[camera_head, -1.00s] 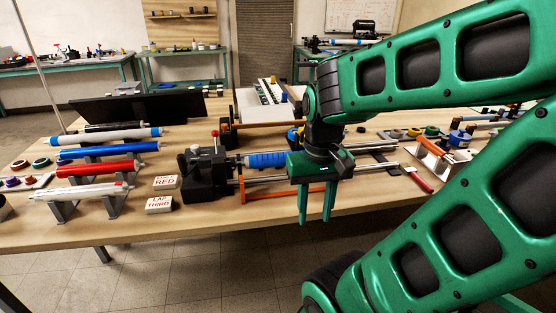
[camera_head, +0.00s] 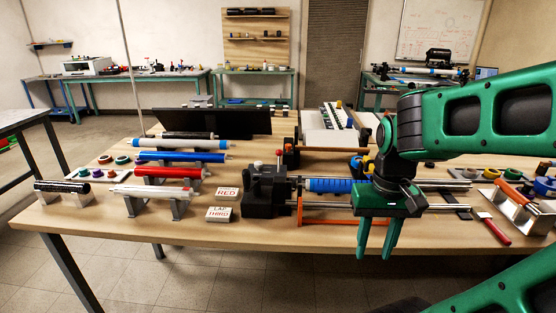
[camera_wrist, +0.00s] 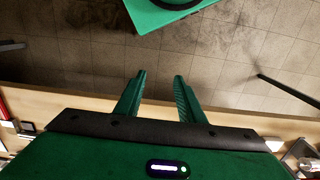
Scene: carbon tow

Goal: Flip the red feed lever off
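A small red ball (camera_head: 278,152) on a thin stem stands up at the black machine head (camera_head: 266,194) in the head view; it looks like the red feed lever. Which way the lever is set is too small to tell. A blue-wrapped rod (camera_head: 335,185) runs right from the machine head. My gripper (camera_head: 377,250) is to the right of the lever and nearer the camera, at the table's front edge, fingers pointing down. Its fingers are apart and empty, which the wrist view (camera_wrist: 160,82) also shows. The lever is not visible in the wrist view.
Cards reading RED (camera_head: 228,193) and LAP THIRD (camera_head: 219,214) lie left of the machine head. Several tubes on stands, such as a red one (camera_head: 168,172), fill the table's left. An orange bar frame (camera_head: 325,222) is left of my gripper. Floor is free in front.

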